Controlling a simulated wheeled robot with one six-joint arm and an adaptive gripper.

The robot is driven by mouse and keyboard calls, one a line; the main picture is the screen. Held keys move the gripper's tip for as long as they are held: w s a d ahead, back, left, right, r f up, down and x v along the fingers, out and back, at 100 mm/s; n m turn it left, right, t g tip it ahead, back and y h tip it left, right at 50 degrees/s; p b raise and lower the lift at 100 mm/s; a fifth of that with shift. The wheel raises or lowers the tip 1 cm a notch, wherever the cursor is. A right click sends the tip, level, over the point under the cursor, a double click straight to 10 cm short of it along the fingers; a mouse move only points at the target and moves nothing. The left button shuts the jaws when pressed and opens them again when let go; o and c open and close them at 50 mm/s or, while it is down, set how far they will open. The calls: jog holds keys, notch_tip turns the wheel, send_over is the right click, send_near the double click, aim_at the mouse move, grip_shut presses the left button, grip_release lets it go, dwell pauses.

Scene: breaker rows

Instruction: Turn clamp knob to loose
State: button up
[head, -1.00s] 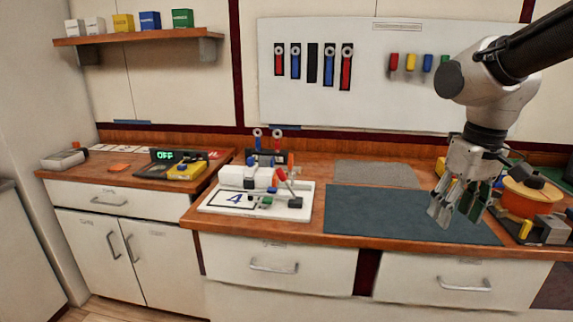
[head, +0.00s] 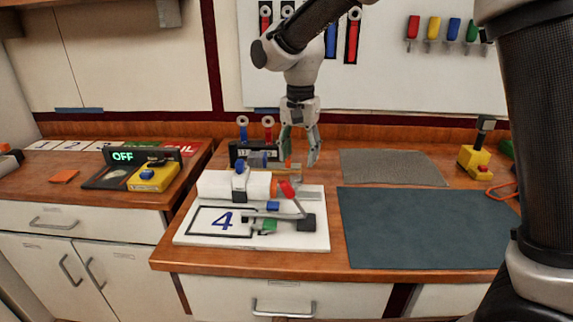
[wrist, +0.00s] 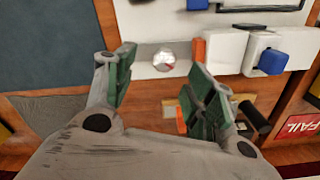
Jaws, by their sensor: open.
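A white fixture board (head: 310,238) with a card marked 4 lies on the bench. A lever with a red grip (head: 287,188) stands at the block's right end. No label shows which part is the clamp knob. My gripper (head: 300,158) points down, open and empty, above and behind the fixture's right end. In the wrist view, a round silver part with a red mark (wrist: 164,60) shows between the fingertips.
A black stand with two ring-ended tools (head: 255,140) is close behind the fixture. A dark mat (head: 425,228) and grey mat (head: 392,167) lie clear to the right. A display reading OFF (head: 123,156) and a yellow box (head: 154,177) stand left.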

aim_at(297, 176)
jog(key=shift+w+a+r+m, duration=0.3)
jog(key=shift+w+m, duration=0.2)
jog(key=shift+m, duration=0.7)
jog(key=shift+f+m, duration=0.15)
jog(key=shift+m, duration=0.25)
notch_tip(297, 176, down, 8)
jog(key=shift+r, duration=0.25)
jog(key=c, duration=1)
